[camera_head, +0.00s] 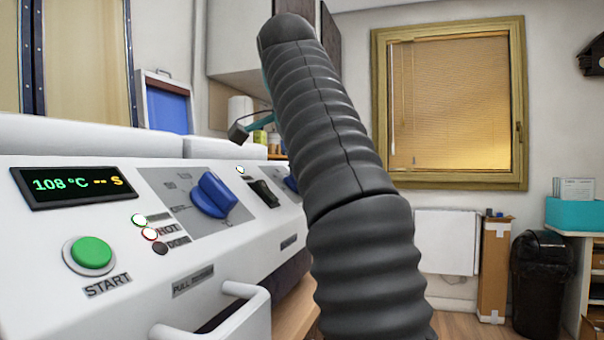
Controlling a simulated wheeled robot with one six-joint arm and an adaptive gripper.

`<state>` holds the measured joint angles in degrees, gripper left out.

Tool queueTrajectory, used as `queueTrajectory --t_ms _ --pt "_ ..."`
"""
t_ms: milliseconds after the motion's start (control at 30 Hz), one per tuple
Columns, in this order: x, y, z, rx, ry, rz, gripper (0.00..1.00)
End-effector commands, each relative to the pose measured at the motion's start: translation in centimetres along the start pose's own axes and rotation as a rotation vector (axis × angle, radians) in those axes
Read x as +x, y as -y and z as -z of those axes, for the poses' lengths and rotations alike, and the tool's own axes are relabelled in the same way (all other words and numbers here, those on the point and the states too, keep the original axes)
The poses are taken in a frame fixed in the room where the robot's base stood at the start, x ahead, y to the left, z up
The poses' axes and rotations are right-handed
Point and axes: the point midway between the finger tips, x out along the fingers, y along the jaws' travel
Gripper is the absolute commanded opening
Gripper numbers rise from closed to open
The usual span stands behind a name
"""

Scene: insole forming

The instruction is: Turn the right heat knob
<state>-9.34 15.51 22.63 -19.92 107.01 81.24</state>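The machine's white front panel (90,215) slopes along the left. A large blue knob (213,195) sits on a grey dial plate, nearer the display. A second blue knob (291,183) is farther right along the panel, mostly hidden behind my arm. A black switch (264,191) lies between the two knobs. My arm, in a black ribbed sleeve, rises through the middle of the view. My gripper cannot be made out; a small dark part with a teal piece shows just left of the arm, but I cannot tell what it is.
White drawer handles (240,305) stick out in front. A black bin (540,280) and a cardboard box (495,265) stand at the right.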

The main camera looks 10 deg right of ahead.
Motion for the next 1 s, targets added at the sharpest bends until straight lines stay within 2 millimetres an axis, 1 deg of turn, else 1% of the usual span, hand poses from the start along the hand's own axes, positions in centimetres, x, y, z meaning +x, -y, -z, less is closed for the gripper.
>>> queueTrajectory --t_ms 467,500,567,600,1000 --pt "0.21 -0.05 -0.17 0.000 0.003 -0.009 0.13" --pt "0.21 -0.05 -0.17 0.000 0.003 -0.009 0.53" --pt "0.20 -0.04 -0.16 0.000 0.003 -0.009 0.68" --pt "0.18 -0.04 -0.14 0.000 0.003 -0.008 0.73" --pt "0.07 -0.01 -0.04 0.002 0.001 -0.005 0.73"
